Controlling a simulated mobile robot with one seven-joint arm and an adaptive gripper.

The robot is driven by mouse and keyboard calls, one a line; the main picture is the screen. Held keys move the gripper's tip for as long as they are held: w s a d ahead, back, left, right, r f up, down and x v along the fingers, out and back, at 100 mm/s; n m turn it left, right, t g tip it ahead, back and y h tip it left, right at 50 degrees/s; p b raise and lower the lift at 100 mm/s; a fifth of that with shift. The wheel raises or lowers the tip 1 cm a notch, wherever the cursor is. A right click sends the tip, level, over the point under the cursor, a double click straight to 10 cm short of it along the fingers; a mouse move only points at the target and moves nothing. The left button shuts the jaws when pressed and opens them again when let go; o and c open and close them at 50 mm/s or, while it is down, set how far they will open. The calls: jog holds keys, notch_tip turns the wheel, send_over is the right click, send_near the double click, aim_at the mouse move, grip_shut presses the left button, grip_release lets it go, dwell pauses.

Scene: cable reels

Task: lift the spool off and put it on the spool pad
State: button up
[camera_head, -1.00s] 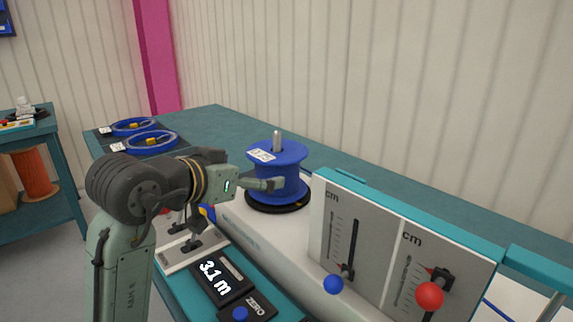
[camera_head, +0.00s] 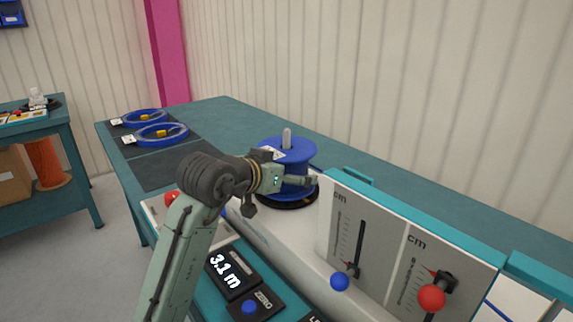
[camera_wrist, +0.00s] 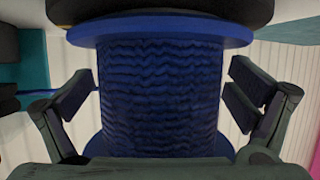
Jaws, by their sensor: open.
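The blue spool (camera_head: 287,150) stands upright on a pale metal post over a black round base, on the white machine. In the wrist view the spool (camera_wrist: 160,100) fills the middle, its wound blue core between two flanges. My gripper (camera_head: 305,182) is level with the core, between the flanges. Its fingers (camera_wrist: 160,88) are open, one on each side of the core, with small gaps showing. An empty dark mat (camera_head: 165,171) lies on the teal bench, left of the spool; it may be the spool pad.
Two blue cable coils (camera_head: 158,135) lie on dark mats farther back. A panel with two sliders (camera_head: 385,250) stands close right of the spool. A 3.1 m display (camera_head: 231,273) sits in front. The bench behind the spool is clear.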

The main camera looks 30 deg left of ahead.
jog(key=shift+c, duration=0.4)
jog(key=c, duration=1.7)
jog(key=shift+r, duration=0.1)
jog(key=shift+c, duration=0.6)
